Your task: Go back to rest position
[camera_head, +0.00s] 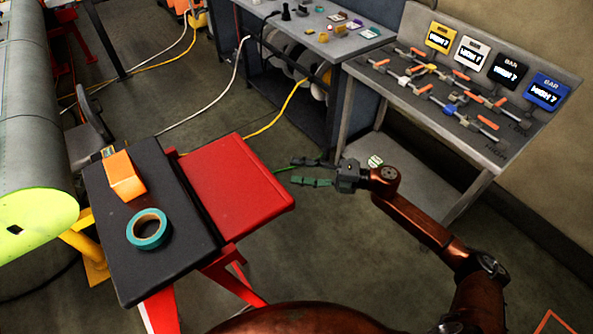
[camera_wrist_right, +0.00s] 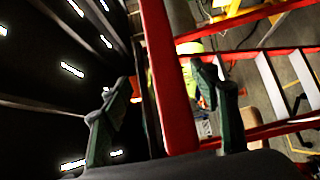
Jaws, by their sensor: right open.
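My right gripper (camera_head: 312,172) is open and empty in the head view. It is held in the air to the right of the red panel (camera_head: 236,186), with its fingers pointing left. In the right wrist view its green fingers (camera_wrist_right: 165,125) are spread apart, with nothing between them close up. The right arm reaches in from the lower right, reddish brown. My left gripper is not in view.
A black-topped stand (camera_head: 160,248) holds a teal tape roll (camera_head: 149,229) and an orange object (camera_head: 124,177). A tool bench (camera_head: 465,150) with labelled signs stands at right. A grey workbench (camera_head: 330,45) stands behind. A large cylinder (camera_head: 30,130) is at left. Cables cross the floor.

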